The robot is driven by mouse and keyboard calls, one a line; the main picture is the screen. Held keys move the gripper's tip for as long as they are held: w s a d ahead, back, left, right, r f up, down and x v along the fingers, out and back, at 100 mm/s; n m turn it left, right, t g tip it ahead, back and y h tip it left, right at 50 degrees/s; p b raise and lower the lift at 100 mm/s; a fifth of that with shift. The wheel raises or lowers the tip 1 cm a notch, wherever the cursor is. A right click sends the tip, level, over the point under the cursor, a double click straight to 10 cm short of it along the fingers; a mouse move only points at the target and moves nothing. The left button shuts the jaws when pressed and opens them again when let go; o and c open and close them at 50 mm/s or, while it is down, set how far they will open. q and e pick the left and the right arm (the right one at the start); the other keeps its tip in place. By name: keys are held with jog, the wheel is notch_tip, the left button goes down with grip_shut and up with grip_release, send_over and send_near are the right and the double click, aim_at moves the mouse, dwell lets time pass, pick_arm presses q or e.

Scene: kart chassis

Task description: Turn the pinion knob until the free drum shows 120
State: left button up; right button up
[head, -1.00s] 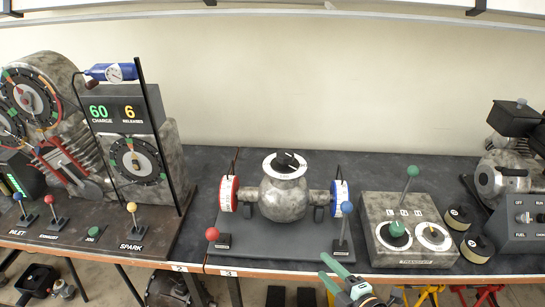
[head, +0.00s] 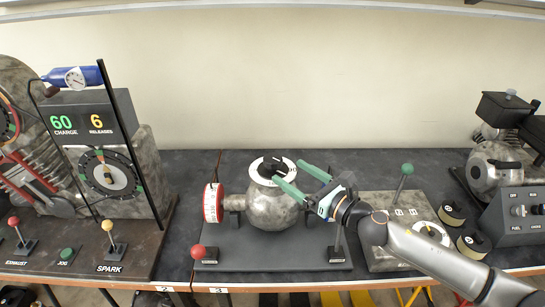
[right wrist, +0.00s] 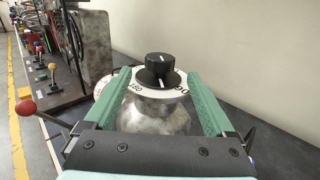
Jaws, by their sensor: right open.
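The black pinion knob (head: 272,166) with a white pointer line stands on a white numbered dial ring on top of a round grey metal housing (head: 272,208). In the right wrist view the knob (right wrist: 161,70) is between my green fingers and slightly beyond them. My right gripper (head: 288,173) is open, with a finger on each side and visible gaps to the knob. A red-rimmed drum (head: 212,204) is on the housing's left end; its reading is too small to tell. The blue-rimmed drum on the right end is mostly hidden behind my gripper. My left gripper is out of view.
A red-ball lever (head: 198,252) stands at the front left of the base plate. A grey box with a green-ball lever (head: 407,170) stands to the right, partly behind my right arm. A display unit (head: 85,122) reads 60 and 6 at left.

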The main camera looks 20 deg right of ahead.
aim_at(279, 165)
jog(key=p+x, duration=0.1)
jog(key=x, duration=0.6)
jog(key=shift+w+a, duration=0.1)
jog(key=shift+w, duration=0.25)
jog(key=shift+c, duration=0.2)
jog(key=c, duration=1.3)
jog(key=shift+h, duration=0.3)
